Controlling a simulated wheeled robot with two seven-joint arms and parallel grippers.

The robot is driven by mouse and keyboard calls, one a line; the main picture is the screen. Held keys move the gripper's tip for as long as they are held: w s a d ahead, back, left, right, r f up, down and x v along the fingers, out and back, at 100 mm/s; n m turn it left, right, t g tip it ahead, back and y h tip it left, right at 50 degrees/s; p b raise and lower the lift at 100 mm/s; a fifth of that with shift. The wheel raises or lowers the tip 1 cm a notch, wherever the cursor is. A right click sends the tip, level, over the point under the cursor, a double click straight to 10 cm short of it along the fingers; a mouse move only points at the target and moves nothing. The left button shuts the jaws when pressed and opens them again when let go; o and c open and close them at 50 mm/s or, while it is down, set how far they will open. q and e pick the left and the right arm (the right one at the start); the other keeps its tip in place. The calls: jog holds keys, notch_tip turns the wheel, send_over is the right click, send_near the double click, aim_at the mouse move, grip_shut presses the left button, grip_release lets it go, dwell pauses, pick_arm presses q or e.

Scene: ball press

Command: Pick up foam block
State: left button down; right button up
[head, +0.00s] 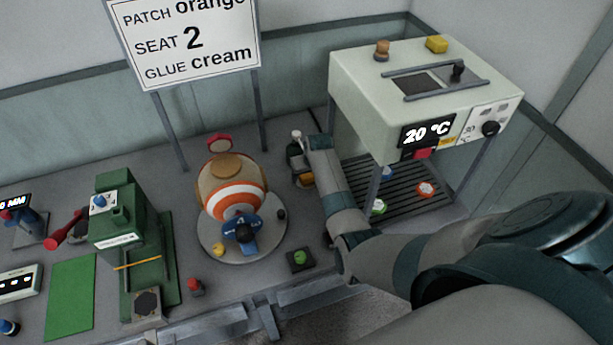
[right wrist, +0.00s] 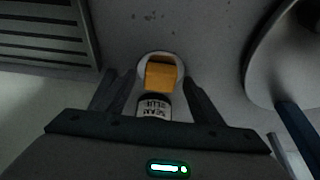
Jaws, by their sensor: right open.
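An orange-yellow block (right wrist: 161,75), which looks like the foam block, shows in the right wrist view over a pale round dish (right wrist: 146,60). A bottle with a printed glue label (right wrist: 154,106) is just beside it, nearer the gripper. My right gripper (right wrist: 151,80) is open, its two dark fingers on either side of the bottle and block, with nothing clamped. In the head view an orange patch (head: 305,180) shows beside my right arm, below a dark bottle with a white cap (head: 295,150); my arm partly hides this spot. My left gripper is not in view.
A pale heater box (head: 365,85) on legs stands right, over a slatted rack (head: 400,195). A striped ball (head: 235,198) sits on a round stand (head: 215,250) left of my arm. A green press (head: 130,230) is further left. A sign (head: 187,45) stands behind.

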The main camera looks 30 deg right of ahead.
jog(key=shift+f, duration=0.1)
dwell(0.4)
jog(key=c, duration=1.1)
jog(key=shift+w+r, duration=0.1)
jog(key=shift+r, duration=0.1)
